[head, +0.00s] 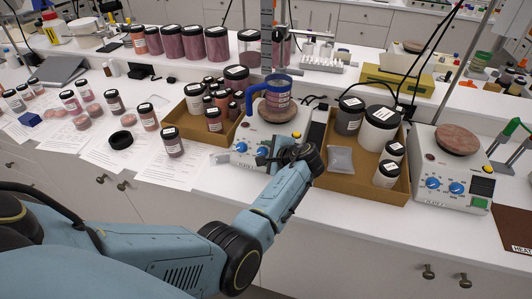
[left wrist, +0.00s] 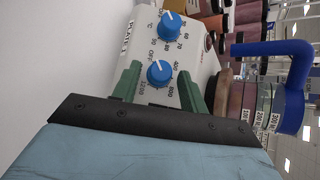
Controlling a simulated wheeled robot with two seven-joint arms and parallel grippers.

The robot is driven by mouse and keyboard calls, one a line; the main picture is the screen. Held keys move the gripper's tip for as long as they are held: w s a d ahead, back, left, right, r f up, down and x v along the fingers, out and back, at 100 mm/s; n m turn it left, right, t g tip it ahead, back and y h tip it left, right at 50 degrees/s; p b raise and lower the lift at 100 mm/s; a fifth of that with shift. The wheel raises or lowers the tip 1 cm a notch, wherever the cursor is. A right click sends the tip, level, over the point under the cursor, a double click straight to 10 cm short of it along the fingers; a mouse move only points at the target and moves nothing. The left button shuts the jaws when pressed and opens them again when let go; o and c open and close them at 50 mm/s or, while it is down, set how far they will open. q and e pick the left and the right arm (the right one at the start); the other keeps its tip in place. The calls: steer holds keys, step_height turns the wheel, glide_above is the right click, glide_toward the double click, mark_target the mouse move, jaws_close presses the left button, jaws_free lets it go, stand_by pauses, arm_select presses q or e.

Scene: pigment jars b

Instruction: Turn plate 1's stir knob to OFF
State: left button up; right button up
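Plate 1 (head: 290,125) is a white hotplate with a round brown top and blue front knobs. In the left wrist view its panel (left wrist: 196,50) reads PLATE 1. The stir knob (left wrist: 160,73) is blue, with OFF, 400, 800 and 1200 around it. Its white mark points up and slightly left in the picture, on the OFF side; its exact setting is unclear. The other knob (left wrist: 169,26) has a temperature scale. My left gripper (left wrist: 160,92) is open, its green fingers on either side of the stir knob with gaps showing. In the head view the left gripper (head: 270,160) hides part of the panel.
A blue-handled jar (head: 277,96) stands on plate 1's top. Cardboard trays of jars flank the plate, left (head: 190,127) and right (head: 335,184). A second hotplate (head: 451,165) stands farther right. The counter's front edge is mostly clear.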

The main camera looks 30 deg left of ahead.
arm_select(q)
steer(key=shift+o, duration=0.3)
steer(key=shift+r, duration=0.1)
steer(key=v, duration=1.3)
steer(key=shift+d, duration=0.15)
